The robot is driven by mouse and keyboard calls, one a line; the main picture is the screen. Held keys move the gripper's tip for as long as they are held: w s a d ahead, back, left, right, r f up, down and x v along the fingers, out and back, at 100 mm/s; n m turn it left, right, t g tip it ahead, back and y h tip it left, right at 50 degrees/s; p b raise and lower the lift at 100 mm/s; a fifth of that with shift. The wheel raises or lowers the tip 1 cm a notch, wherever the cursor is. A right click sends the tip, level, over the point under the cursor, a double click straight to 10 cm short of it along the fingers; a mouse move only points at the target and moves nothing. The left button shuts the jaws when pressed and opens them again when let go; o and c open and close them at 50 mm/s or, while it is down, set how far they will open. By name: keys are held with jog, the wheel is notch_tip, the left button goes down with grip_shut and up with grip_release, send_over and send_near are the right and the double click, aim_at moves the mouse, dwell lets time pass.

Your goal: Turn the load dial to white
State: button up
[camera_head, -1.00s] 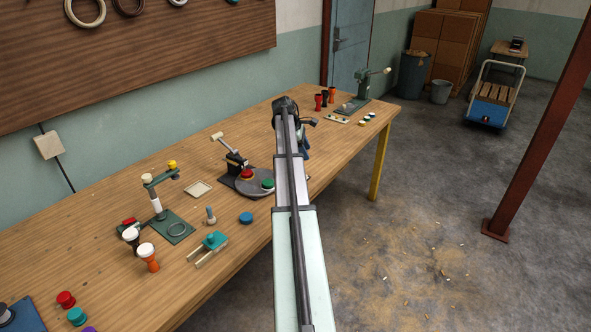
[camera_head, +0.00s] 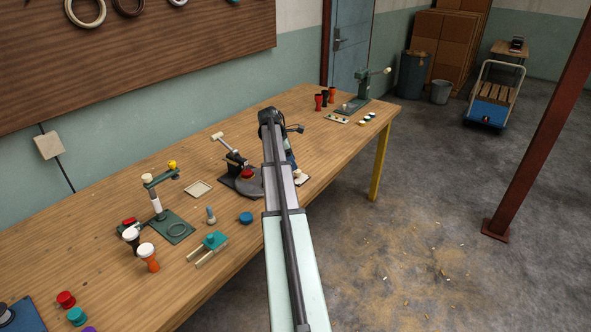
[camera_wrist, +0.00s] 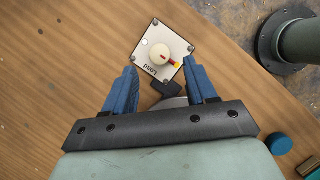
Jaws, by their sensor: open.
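The load dial is a cream round knob (camera_wrist: 166,54) on a white square plate (camera_wrist: 153,78) lettered "Load", upside down in the wrist view. Its red pointer aims toward the yellow mark (camera_wrist: 177,65). A white mark (camera_wrist: 145,42) sits at the opposite side of the knob. My gripper (camera_wrist: 160,68) is open, with blue fingers either side of the plate's near part and nothing between them gripped. Whether it touches the dial cannot be told. In the head view a corner of the plate (camera_head: 303,180) shows beside my arm, which hides the knob.
A dark press with a red cap (camera_head: 247,174) stands just left of my arm. Several small drums (camera_head: 325,98) stand at the far end. The table's front edge is close to the dial.

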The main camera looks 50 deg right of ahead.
aim_at(297, 171)
jog(key=shift+x, duration=2.4)
jog(key=c, duration=1)
